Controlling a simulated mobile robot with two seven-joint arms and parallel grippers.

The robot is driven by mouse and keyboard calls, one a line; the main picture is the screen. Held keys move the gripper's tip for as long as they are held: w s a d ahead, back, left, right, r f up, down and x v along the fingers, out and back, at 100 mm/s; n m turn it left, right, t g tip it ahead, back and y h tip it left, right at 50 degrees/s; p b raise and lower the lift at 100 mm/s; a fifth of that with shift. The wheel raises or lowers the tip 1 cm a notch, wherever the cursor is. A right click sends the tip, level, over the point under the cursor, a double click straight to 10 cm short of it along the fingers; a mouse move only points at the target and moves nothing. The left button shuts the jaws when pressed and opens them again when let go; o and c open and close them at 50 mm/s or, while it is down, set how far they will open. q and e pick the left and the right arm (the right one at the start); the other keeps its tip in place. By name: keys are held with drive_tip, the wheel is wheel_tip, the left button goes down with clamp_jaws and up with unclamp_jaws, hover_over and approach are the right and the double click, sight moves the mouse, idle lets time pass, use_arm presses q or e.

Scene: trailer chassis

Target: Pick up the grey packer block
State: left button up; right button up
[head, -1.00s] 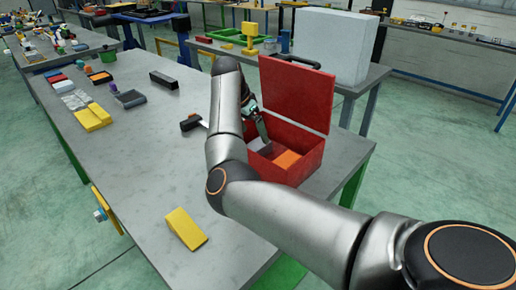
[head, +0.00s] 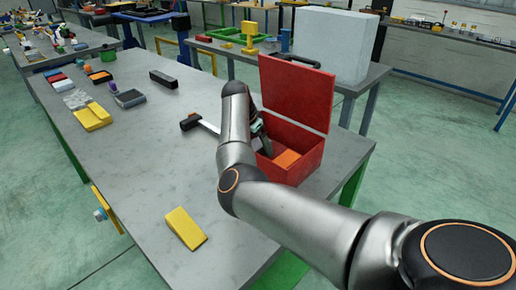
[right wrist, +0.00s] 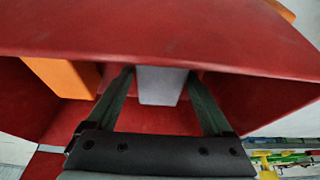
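The grey packer block (right wrist: 162,85) is inside the red box (right wrist: 225,45) in the right wrist view. My right gripper (right wrist: 160,78) is open, with one dark green finger on each side of the block. The gaps between fingers and block are small; I cannot make out contact. In the head view my right gripper (head: 264,143) reaches into the open red box (head: 301,172), and the block is hidden there. An orange block (head: 287,158) lies in the box beside it, and shows in the right wrist view (right wrist: 62,76). My left gripper is not in view.
The box's raised lid (head: 297,92) stands behind my gripper. A hammer-like tool (head: 191,122) lies left of my arm. A yellow wedge (head: 186,228) lies near the table's (head: 130,165) front. Yellow blocks (head: 93,117) and a black block (head: 163,79) lie farther left. The table's middle is clear.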

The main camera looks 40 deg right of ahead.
clamp_jaws()
idle(0.5)
drive_tip(key=shift+d+r, duration=0.1)
drive_tip(key=shift+r, duration=0.05)
